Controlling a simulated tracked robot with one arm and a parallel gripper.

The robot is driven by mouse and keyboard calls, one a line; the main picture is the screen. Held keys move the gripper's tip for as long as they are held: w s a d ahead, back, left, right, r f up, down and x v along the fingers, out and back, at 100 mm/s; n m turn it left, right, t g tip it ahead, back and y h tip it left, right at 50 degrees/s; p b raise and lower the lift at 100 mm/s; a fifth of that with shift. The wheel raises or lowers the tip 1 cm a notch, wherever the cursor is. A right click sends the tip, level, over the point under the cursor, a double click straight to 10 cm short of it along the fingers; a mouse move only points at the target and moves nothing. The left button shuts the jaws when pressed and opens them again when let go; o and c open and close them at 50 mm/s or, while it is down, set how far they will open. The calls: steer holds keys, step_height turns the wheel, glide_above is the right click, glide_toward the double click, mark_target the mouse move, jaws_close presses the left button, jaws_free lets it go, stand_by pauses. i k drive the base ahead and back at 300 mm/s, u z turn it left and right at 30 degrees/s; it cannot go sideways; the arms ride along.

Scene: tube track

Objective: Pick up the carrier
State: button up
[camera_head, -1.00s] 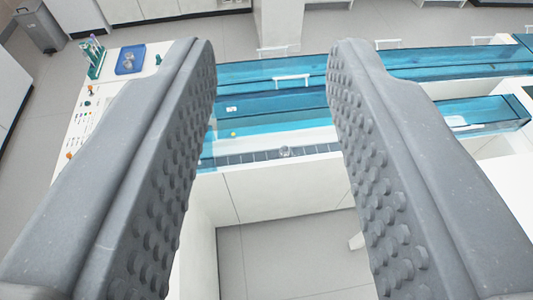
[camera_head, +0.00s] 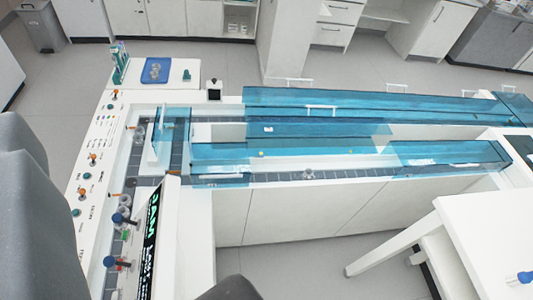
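A small round pale carrier (camera_head: 309,174) sits on the dark front lane of the track, near the middle of the picture. It is too small to tell whether a tube stands in it. More small puck-like carriers (camera_head: 125,201) stand at the left end of the track, beside the control panel. My gripper (camera_head: 126,208) shows as two grey fingers, one at the left edge and one tip at the bottom edge. The fingers are wide apart, with nothing seen held between them. Both stand apart in the picture from the carrier on the front lane.
Blue transparent covers (camera_head: 350,104) lie over much of the track. A black display (camera_head: 150,240) with green text stands at the left front. A blue tray (camera_head: 157,70) lies at the back left. A white table (camera_head: 490,235) stands at the lower right; grey floor lies between.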

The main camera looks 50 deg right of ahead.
mark_target(308, 172)
steer(key=u, duration=0.5)
steer(key=k, duration=0.9)
steer(key=z, duration=1.55)
steer(key=i, duration=1)
steer(key=z, duration=0.05)
steer(key=k, duration=0.45)
steer(key=u, duration=0.25)
